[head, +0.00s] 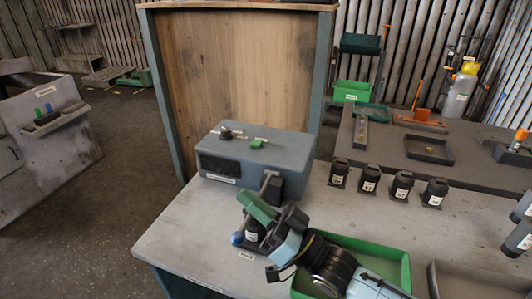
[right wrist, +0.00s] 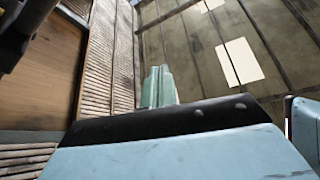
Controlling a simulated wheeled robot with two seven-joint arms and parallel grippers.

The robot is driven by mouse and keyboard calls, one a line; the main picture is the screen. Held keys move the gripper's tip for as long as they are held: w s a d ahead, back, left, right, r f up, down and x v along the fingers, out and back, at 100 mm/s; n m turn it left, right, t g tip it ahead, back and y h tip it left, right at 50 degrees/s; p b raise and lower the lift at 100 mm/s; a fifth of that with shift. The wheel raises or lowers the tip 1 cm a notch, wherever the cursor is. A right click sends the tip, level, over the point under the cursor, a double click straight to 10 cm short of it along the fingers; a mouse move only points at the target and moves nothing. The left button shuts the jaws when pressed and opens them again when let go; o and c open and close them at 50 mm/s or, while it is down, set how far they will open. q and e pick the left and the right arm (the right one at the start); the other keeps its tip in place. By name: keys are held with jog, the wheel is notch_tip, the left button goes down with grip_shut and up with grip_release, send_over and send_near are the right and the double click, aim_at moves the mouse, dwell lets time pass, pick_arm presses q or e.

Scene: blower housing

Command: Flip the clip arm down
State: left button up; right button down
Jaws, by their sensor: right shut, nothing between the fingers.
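The grey blower housing (head: 222,165) stands on the workbench in the head view, with a black knob and a green button on top. A dark block with a short upright bar (head: 271,184) sits at its front right corner; it looks like the clip arm, but I cannot be sure. My right gripper (head: 258,208) is just in front of that corner, its green fingers together and empty, partly hiding the area. I cannot tell whether it touches the bar. The green fingers also stand side by side in the right wrist view (right wrist: 158,87). My left gripper is not in view.
A dark part with a blue ball end (head: 238,238) is beside my right gripper. A green tray (head: 395,262) lies under my right arm. Several black labelled parts (head: 369,180) stand in a row to the right. The bench's left front (head: 195,235) is clear.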

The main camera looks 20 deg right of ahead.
notch_tip(320, 180, up, 4)
jog(key=s+p, duration=0.1)
jog(key=p, duration=0.2)
jog(key=s+d+f+b, duration=0.2)
jog(key=s+d+f, duration=0.3)
jog(key=d+f, duration=0.1)
jog(key=shift+s+d, duration=0.2)
jog(key=shift+d, duration=0.25)
